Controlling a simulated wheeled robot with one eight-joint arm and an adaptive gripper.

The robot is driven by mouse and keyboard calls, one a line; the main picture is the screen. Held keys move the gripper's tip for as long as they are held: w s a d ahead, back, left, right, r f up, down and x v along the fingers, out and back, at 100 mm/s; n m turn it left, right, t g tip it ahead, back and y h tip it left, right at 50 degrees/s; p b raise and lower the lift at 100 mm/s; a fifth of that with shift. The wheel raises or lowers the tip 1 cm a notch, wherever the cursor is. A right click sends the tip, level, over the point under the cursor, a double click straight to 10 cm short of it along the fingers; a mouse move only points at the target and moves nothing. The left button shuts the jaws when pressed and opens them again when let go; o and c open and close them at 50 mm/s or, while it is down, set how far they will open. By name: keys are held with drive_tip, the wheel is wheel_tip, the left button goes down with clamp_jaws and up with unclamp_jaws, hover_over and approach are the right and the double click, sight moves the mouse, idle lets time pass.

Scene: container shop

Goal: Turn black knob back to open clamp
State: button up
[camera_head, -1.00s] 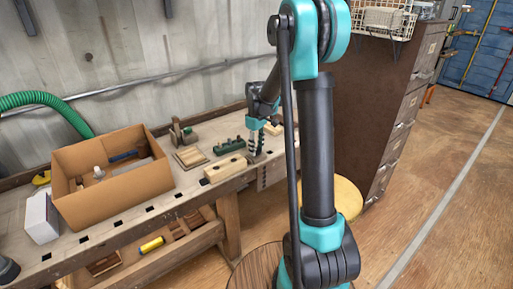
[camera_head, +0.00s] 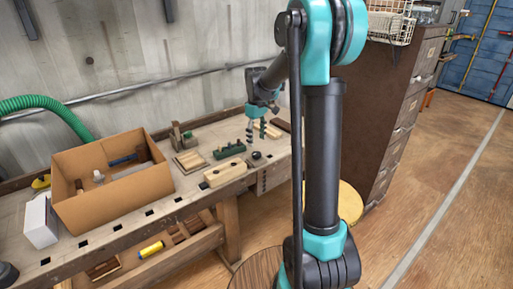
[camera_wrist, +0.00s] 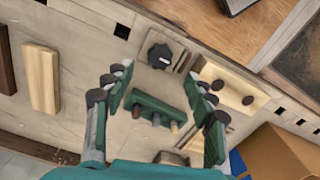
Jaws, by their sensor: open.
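The black knob (camera_wrist: 160,56) is a lobed dark knob on a small wooden clamp piece at the bench edge, seen in the wrist view beyond my fingertips. It also shows in the head view (camera_head: 256,156) as a small dark shape. My gripper (camera_wrist: 160,76) is open and empty, its two fingers spread wide to either side of the view. In the head view my gripper (camera_head: 257,132) hangs above the bench, apart from the knob. The light wood block with two dark round spots (camera_wrist: 232,90) lies beside the knob. The clamp's jaw gap is too small to read.
A green block with several pegs (camera_wrist: 154,108) lies close to the knob. Light and dark wood strips (camera_wrist: 40,78) lie to its left in the wrist view. A cardboard box (camera_head: 115,202) stands on the workbench (camera_head: 150,213). A brown cabinet (camera_head: 365,110) stands at the right.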

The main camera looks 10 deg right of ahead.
wheel_tip(320, 180, up, 5)
drive_tip(key=shift+r, duration=0.1)
idle(0.4)
drive_tip(key=s+d+f+m+t, duration=0.2)
drive_tip(key=s+f+m, duration=0.2)
drive_tip(key=s, duration=1)
drive_tip(key=s+d+f+m+t, duration=0.2)
drive_tip(key=s+f+m, duration=0.2)
drive_tip(key=s+f, duration=0.5)
drive_tip(key=s, duration=0.5)
drive_tip(key=shift+s+f, duration=0.25)
drive_tip(key=shift+s, duration=0.05)
